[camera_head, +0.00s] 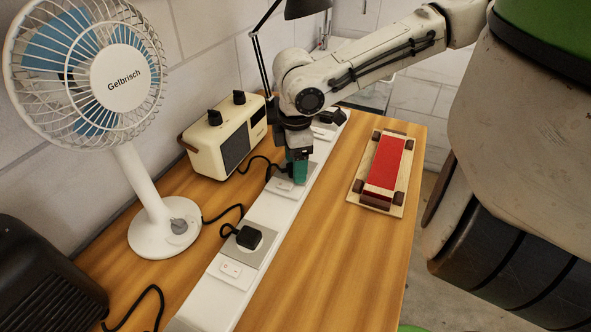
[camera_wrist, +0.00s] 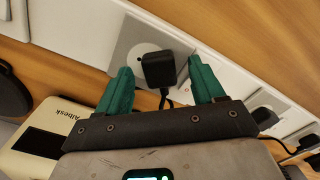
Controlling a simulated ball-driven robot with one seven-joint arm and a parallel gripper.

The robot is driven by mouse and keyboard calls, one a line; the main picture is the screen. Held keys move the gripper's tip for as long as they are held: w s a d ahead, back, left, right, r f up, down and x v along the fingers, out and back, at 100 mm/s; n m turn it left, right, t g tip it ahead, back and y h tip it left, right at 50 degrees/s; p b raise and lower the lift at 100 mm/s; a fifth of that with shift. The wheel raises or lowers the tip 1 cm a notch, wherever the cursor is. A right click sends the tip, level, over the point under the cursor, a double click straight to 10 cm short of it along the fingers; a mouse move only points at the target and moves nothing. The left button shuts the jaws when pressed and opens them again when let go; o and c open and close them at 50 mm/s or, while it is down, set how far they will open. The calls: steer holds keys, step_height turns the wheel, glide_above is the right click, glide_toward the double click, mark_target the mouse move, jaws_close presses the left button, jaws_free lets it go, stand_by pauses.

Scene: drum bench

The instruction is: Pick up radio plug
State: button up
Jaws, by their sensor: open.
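The radio plug (camera_wrist: 158,68) is a black block seated in a grey-white socket of the white power strip (camera_head: 205,302). In the wrist view it sits between the two green fingers of my gripper (camera_wrist: 160,64), nearer the right one, with a gap on each side. The gripper is open. In the head view my gripper (camera_head: 297,172) points down over the strip and hides the plug there. A black cable runs from the cream radio (camera_head: 224,140) towards the spot under the gripper.
Another black plug (camera_head: 250,237) with the cable of the white fan (camera_head: 165,226) sits nearer on the strip. A further plug (camera_head: 330,117) is beyond my gripper. A red and wooden toy car (camera_head: 386,165) stands right of the strip. The front right of the bench is clear.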

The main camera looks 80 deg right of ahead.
steer(key=shift+f, duration=0.2)
steer(key=c, duration=1.2)
steer(key=shift+c, duration=0.2)
steer(key=shift+r, duration=0.15)
